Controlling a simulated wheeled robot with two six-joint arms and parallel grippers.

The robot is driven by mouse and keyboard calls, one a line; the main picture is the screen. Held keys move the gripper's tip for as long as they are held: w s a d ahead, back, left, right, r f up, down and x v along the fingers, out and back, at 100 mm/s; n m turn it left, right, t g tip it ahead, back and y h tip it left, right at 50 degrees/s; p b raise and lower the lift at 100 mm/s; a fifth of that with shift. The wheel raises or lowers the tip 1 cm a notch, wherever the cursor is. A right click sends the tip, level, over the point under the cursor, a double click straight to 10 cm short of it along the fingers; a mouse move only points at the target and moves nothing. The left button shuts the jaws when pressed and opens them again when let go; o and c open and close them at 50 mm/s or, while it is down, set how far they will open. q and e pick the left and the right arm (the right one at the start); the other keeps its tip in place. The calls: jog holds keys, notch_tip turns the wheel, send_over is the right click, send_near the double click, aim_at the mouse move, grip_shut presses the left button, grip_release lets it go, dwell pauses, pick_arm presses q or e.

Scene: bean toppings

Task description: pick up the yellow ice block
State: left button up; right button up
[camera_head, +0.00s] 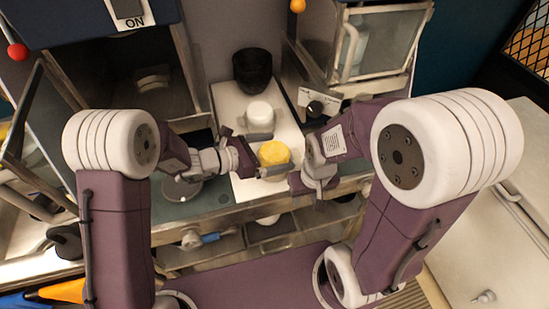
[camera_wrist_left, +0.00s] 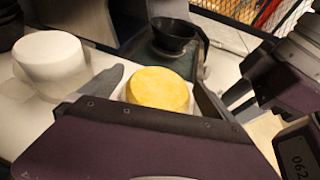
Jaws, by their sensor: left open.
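The yellow ice block (camera_head: 274,153) is a short round block on the white board, near its front edge. It also shows in the left wrist view (camera_wrist_left: 158,88), between the two fingers of my left gripper. My left gripper (camera_head: 260,157) is open and reaches in from the left, with its fingers on either side of the block. I cannot tell whether they touch it. My right gripper (camera_head: 300,180) is close to the right of the block. Its fingers are too unclear in the head view to judge.
A white round block (camera_head: 260,114) stands just behind the yellow one on the white board (camera_head: 228,98). A dark cup (camera_head: 252,70) stands at the back. A machine with a clear door (camera_head: 385,45) is at the right, and an open metal compartment (camera_head: 150,75) at the left.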

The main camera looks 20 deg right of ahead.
pick_arm(q)
jog(key=c, duration=2)
notch_tip(320, 180, up, 18)
jog(key=p, duration=0.1)
